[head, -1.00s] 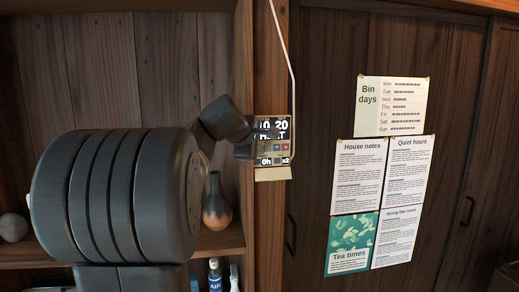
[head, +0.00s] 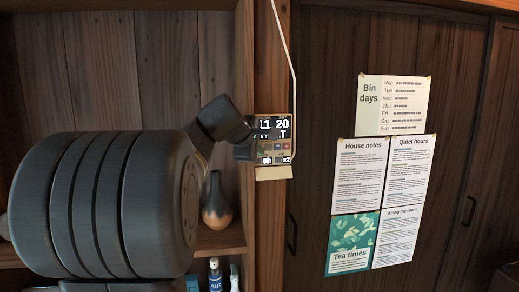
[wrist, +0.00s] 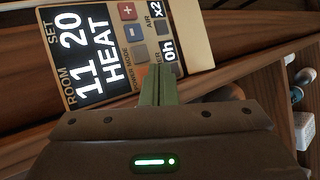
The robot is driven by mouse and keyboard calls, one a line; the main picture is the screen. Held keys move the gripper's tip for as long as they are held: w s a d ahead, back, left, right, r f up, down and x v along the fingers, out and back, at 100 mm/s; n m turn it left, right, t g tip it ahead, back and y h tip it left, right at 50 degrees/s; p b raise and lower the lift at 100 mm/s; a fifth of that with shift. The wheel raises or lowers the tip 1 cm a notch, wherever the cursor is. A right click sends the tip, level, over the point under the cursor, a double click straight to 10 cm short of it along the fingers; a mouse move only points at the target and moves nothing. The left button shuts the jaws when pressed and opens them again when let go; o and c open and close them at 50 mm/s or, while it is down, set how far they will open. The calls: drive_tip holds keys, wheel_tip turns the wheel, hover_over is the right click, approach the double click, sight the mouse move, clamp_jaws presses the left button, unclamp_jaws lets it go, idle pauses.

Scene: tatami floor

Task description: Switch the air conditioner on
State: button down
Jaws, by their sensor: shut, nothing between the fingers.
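The air conditioner's control panel (head: 274,140) is mounted on a wooden post in the head view. In the wrist view the panel (wrist: 185,15) appears turned, with a lit black display (wrist: 85,55) reading ROOM 11, SET 20, HEAT. Beside it are a red plus button (wrist: 127,11), a blue minus button (wrist: 134,31) and grey buttons. Smaller readouts show x2 and 0h. My gripper (wrist: 158,70) is shut and empty, its tips over the panel's lower button area, covering part of it. I cannot tell whether they touch. In the head view my arm hides the panel's left edge.
A white cable (head: 285,50) runs up from the panel. Shelves with a vase (head: 217,202) and bottles (head: 215,275) lie left of the post. Paper notices (head: 393,105) hang on the dark doors (head: 320,100) to the right.

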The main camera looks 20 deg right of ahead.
drive_tip(key=shift+s+a+b, duration=0.15)
drive_tip(key=shift+s+a, duration=0.05)
drive_tip(key=shift+s, duration=0.6)
drive_tip(key=shift+s+a+b, duration=0.1)
drive_tip(key=shift+s+a, duration=0.1)
drive_tip(key=shift+s, duration=0.65)
drive_tip(key=shift+s+a+b, duration=0.15)
drive_tip(key=shift+s+a, duration=0.05)
drive_tip(key=shift+s, duration=0.6)
